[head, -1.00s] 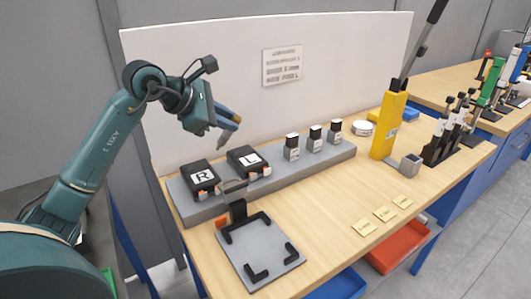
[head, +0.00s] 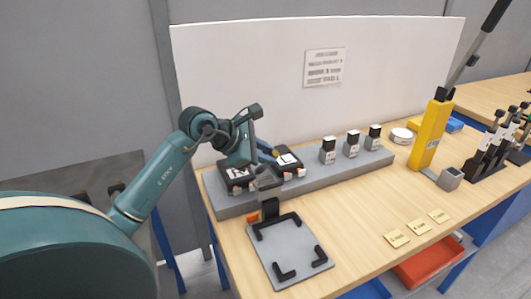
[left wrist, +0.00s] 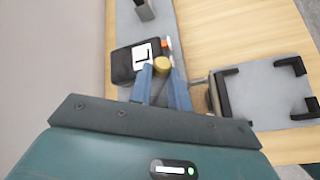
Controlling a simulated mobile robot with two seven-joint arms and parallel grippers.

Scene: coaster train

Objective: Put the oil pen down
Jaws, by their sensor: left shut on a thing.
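My left gripper (head: 270,151) is low over the grey shelf block, beside the black block marked L (head: 288,159). In the left wrist view its two blue fingers (left wrist: 165,88) are shut on the oil pen (left wrist: 162,66), of which a round brass-coloured end shows between the fingertips. The rest of the pen is hidden by the fingers. The L block (left wrist: 138,60) lies just beyond the fingers there. The pen cannot be made out clearly in the head view. My right gripper is not in view.
The R block (head: 238,173) is partly behind my gripper. A grey plate with black corner brackets (head: 287,252) lies in front.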

